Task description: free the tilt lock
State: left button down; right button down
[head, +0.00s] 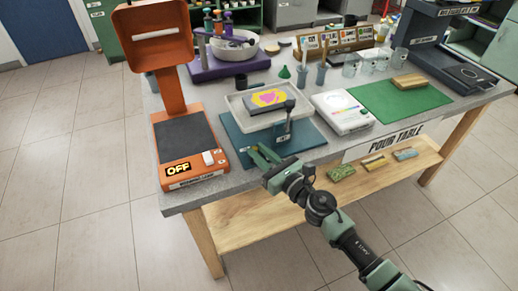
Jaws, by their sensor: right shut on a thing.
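A teal tilt stand base (237,139) lies on the grey table, with a white tray (236,106) above it. In the tray is a grey slab with a yellow and pink pour (268,97). A dark upright post with a small lever (290,104) stands at the tray's front right. My right gripper (259,154) is at the base's front edge, fingers pointing left. It is shut on a small part there, apparently the tilt lock, which the fingers mostly hide. My left gripper is out of view.
A white device (342,112) and a green mat (399,99) are to the right. Cups and a purple stand (229,65) are behind. A wooden shelf (252,221) is below the tabletop.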

jog(key=shift+s+r+m+t+h+p, duration=0.15)
jog(key=shift+m+t+h+p, duration=0.1)
jog(key=shift+m+t+h, duration=0.25)
jog(key=shift+s+m+t+h+p, duration=0.1)
jog(key=shift+m+t+h+p, duration=0.1)
jog(key=shift+m+h, duration=0.35)
jog(key=m+t+h, duration=0.1)
jog(key=h, duration=0.2)
jog(key=shift+s+m, duration=0.15)
jog(key=shift+m, duration=0.2)
jog(key=m+h, duration=0.1)
jog(key=h, duration=0.1)
jog(key=m+t+h, duration=0.1)
jog(key=h, duration=0.1)
jog(key=shift+s+f, duration=0.2)
jog(key=shift+s+m+h+b, duration=0.15)
jog(key=shift+m+h+b, duration=0.25)
jog(key=shift+m+h, duration=0.55)
jog(key=shift+s+m+h+b, duration=0.1)
jog(key=shift+m+h+b, duration=0.25)
jog(key=shift+m+h, duration=0.6)
jog(key=shift+d+r+h, duration=0.1)
jog(key=shift+h, duration=0.45)
jog(key=c, duration=1.3)
grip_release()
jog(key=shift+c, duration=0.2)
